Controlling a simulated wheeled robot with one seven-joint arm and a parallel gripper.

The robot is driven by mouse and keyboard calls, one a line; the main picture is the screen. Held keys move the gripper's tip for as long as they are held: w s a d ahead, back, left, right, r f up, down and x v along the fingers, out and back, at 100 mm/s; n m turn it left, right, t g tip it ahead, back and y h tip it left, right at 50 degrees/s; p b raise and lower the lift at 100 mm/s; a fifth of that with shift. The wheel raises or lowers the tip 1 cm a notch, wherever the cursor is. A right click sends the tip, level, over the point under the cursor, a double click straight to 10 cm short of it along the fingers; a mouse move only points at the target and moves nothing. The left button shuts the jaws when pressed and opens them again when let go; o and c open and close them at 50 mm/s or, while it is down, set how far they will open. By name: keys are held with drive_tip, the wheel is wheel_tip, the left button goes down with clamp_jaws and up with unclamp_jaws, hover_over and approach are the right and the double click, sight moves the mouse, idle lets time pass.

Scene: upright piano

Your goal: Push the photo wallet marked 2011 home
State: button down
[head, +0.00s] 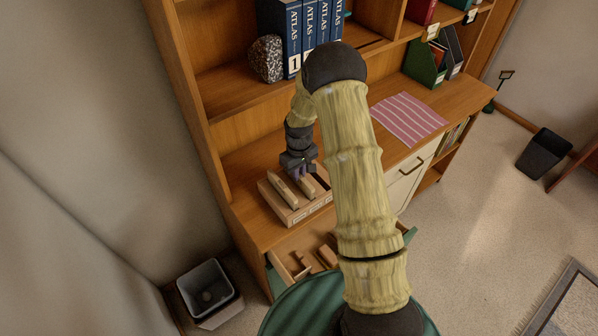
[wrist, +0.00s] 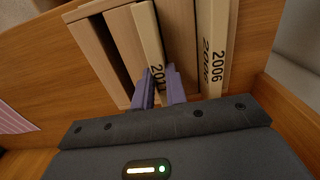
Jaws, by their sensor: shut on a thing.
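The photo wallet marked 2011 (wrist: 149,45) is a cream, narrow wallet standing in a slot of a wooden box (head: 292,215). In the wrist view its lower end lies between the purple fingers of my gripper (wrist: 159,76), which is shut on it. The wallet marked 2006 (wrist: 213,45) stands to its right in the wrist view, apart from the fingers. In the head view my gripper (head: 299,172) is over the back of the box. My fingers partly cover the 2011 label, and how deep the wallet sits is unclear.
Blue atlases (head: 293,40) and a speckled stone (head: 266,58) stand on the shelf above. A striped cloth (head: 408,118) lies on the desk to the right. An open drawer (head: 292,262) juts out below the box. A bin (head: 207,285) stands at lower left.

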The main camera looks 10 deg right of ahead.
drive_tip(key=c, duration=1.3)
unclamp_jaws()
drive_tip(key=shift+c, duration=0.2)
wheel_tip(320, 180, up, 17)
drive_tip(key=b, duration=0.3)
drive_tip(key=shift+r, duration=0.15)
drive_tip(key=s+m+t, duration=0.2)
drive_tip(key=s+m, duration=0.2)
drive_tip(key=s, duration=1.8)
drive_tip(key=shift+r+m+t, duration=0.3)
drive_tip(key=shift+r, duration=0.1)
drive_tip(key=shift+s, duration=0.1)
